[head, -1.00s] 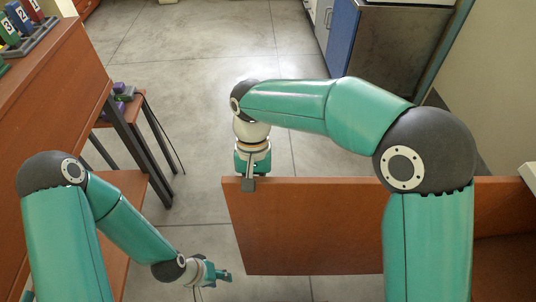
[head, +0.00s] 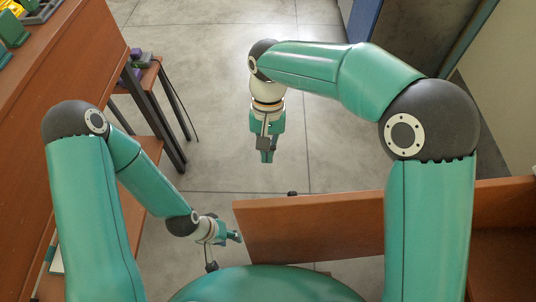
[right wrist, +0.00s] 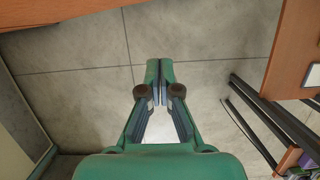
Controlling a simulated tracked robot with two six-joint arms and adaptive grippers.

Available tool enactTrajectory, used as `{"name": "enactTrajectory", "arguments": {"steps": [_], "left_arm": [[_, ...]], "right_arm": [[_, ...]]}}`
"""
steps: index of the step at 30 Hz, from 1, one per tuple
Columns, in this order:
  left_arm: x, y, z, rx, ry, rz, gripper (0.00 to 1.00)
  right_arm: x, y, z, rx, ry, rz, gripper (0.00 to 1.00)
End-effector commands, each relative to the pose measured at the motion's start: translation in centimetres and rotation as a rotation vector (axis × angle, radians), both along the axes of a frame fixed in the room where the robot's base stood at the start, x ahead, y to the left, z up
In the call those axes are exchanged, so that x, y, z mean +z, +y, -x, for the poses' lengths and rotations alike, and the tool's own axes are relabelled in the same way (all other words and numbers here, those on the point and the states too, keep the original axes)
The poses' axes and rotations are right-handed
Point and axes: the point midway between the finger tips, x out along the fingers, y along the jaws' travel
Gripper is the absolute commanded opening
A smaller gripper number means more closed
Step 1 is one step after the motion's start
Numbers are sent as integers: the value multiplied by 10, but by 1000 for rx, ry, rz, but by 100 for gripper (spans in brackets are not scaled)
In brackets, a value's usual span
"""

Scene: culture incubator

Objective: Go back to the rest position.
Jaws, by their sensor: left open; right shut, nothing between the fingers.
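My right gripper (head: 267,158) hangs pointing down over the grey floor in the head view, beyond the far edge of a wooden panel (head: 310,228) and apart from it. In the right wrist view its fingers (right wrist: 160,68) are closed together with nothing between them. My left gripper (head: 238,237) is low in the head view, close to the left end of the panel. Its fingers are small there; it holds nothing that I can see.
A wooden counter (head: 60,110) with coloured items runs along the left. A small side table (head: 148,75) with dark legs stands beyond it. A dark cabinet (head: 435,45) is at the upper right. The middle floor is clear.

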Motion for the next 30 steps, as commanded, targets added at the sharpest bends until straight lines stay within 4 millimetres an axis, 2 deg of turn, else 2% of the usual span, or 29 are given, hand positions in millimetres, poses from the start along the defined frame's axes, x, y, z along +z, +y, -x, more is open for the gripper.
{"name": "enactTrajectory", "arguments": {"steps": [1, 3, 9, 13, 20, 23, 30], "left_arm": [[4, 0, 1, 0, 2, 0, 42], [7, 0, 1, 0, 3, 1, 42], [15, 0, 1, 0, 2, 0, 42], [17, 0, 1, 0, 2, 0, 42], [20, 0, 1, 0, 2, 0, 42], [30, 0, 1, 0, 3, 1, 42], [69, 0, 0, -1, 2, 0, 42]], "right_arm": [[15, 1, -3, -1, -5, -3, 0], [30, 0, -7, -3, -5, -2, 0], [63, -1, -15, -5, -2, -1, 0], [74, -2, -18, -6, -1, 1, 0], [80, -2, -19, -8, 0, 0, 0], [90, -2, -19, -8, 0, 0, 0], [128, -2, -20, -8, 0, 0, 0]]}}
